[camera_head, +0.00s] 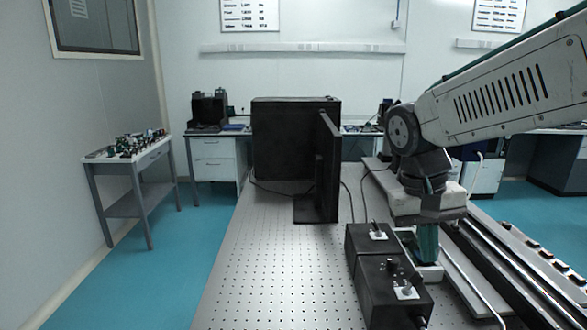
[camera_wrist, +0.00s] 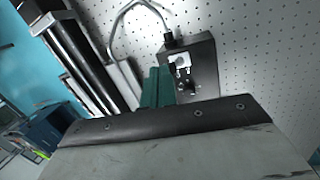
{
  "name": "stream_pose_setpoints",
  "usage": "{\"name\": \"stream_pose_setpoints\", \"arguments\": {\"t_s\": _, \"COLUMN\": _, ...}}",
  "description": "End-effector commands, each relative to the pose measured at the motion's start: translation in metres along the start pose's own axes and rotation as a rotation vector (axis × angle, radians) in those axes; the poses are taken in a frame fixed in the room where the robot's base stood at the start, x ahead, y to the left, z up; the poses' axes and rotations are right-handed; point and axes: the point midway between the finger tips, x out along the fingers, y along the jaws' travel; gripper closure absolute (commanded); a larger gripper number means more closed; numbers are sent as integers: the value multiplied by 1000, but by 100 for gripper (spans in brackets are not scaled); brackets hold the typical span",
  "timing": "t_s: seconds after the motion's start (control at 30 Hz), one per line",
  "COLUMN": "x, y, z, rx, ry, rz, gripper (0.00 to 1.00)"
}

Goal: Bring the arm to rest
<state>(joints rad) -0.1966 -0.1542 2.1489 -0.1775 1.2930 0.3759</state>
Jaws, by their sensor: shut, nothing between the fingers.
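My arm reaches in from the right in the head view, over the perforated optical table (camera_head: 265,275). My gripper (camera_head: 428,258) points down at the right side of the table, just behind and beside two black boxes. Its green fingers are together with nothing between them. The fingers also show in the wrist view (camera_wrist: 158,88), close together, with a black box (camera_wrist: 195,65) beyond them. I cannot tell whether the fingertips touch anything below.
Two black control boxes (camera_head: 392,290) with switches stand left of my gripper. A black monitor (camera_head: 328,170) and a large black case (camera_head: 280,135) stand farther back. Long rails (camera_head: 510,270) run along the right. The table's left front is clear. A side table (camera_head: 140,152) holds small parts.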

Motion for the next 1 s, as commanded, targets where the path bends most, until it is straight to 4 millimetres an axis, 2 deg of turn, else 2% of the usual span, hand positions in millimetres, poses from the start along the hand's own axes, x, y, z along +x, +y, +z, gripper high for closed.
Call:
{"name": "stream_pose_setpoints", "arguments": {"t_s": 0.03, "x": 3, "y": 8, "z": 20, "rx": -41, "ry": 8, "rz": -28, "gripper": 100}}
{"name": "stream_pose_setpoints", "arguments": {"t_s": 0.1, "x": 9, "y": 15, "z": 45, "rx": -102, "ry": 18, "rz": -64, "gripper": 100}}
{"name": "stream_pose_setpoints", "arguments": {"t_s": 0.3, "x": 30, "y": 30, "z": 110, "rx": -200, "ry": 73, "rz": -151, "gripper": 100}}
{"name": "stream_pose_setpoints", "arguments": {"t_s": 0.5, "x": 45, "y": 40, "z": 152, "rx": -156, "ry": 139, "rz": -199, "gripper": 100}}
{"name": "stream_pose_setpoints", "arguments": {"t_s": 0.63, "x": 43, "y": 46, "z": 162, "rx": -125, "ry": 181, "rz": -204, "gripper": 100}}
{"name": "stream_pose_setpoints", "arguments": {"t_s": 1.0, "x": 37, "y": 51, "z": 163, "rx": -104, "ry": 207, "rz": -205, "gripper": 100}}
